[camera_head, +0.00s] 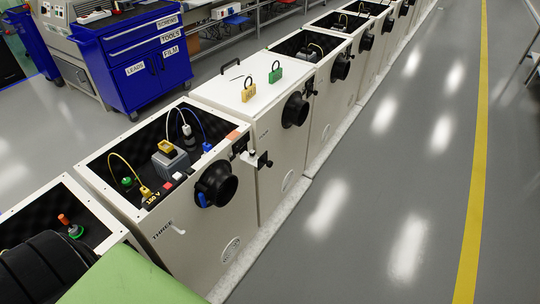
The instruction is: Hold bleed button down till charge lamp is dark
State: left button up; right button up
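An open-topped white cabinet marked THREE (180,257) stands at lower left. Inside are a grey box with a yellow top (170,155), cables with yellow, white and blue plugs, and a green round part (127,182). Along its front edge sit a black display with yellow characters (153,200), a small red part (167,185) and a white part. An orange-red patch (232,135) is at the right rim. I cannot tell which of these is the bleed button or charge lamp, nor whether a lamp is lit. Neither gripper shows.
The closed white cabinet behind carries yellow (249,94) and green padlocks (275,76). Black round ports (216,185) stick out from the cabinet fronts. A blue tool cart (140,60) stands behind the row. The grey floor at right, with a yellow line (474,190), is clear.

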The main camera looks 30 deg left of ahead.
aim_at(177, 176)
jog(key=u, duration=1.8)
